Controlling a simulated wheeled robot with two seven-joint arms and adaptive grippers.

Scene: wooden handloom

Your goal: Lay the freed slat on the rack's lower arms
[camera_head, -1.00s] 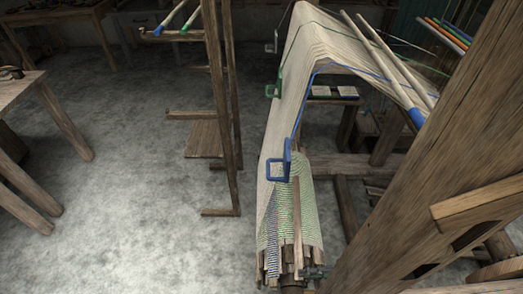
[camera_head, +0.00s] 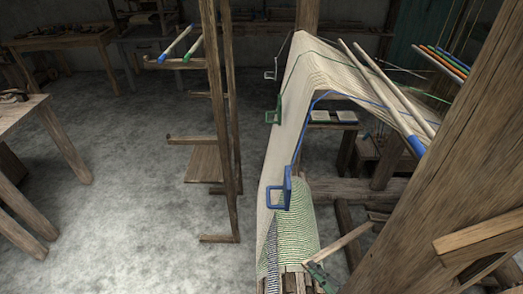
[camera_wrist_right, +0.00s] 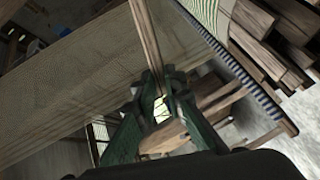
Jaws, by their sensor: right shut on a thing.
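My right gripper (camera_head: 312,268) is at the bottom of the head view, beside the near end of the cloth roll (camera_head: 314,215). It is shut on a thin wooden slat (camera_head: 345,240), which points up and to the right, off the roll. In the right wrist view the green fingers (camera_wrist_right: 160,97) pinch the slat (camera_wrist_right: 147,38) near one end. The wooden rack (camera_head: 222,110) stands left of the loom. Its lower arms (camera_head: 190,139) are bare; its upper arms (camera_head: 168,64) carry two sticks with blue and green ends. My left gripper is not in view.
The hanging warp sheet (camera_head: 285,135), with a blue clip (camera_head: 279,195) and a green clip (camera_head: 266,110), lies between my right gripper and the rack. A thick loom post (camera_head: 450,150) fills the right side. Floor (camera_head: 110,200) left of the rack is clear.

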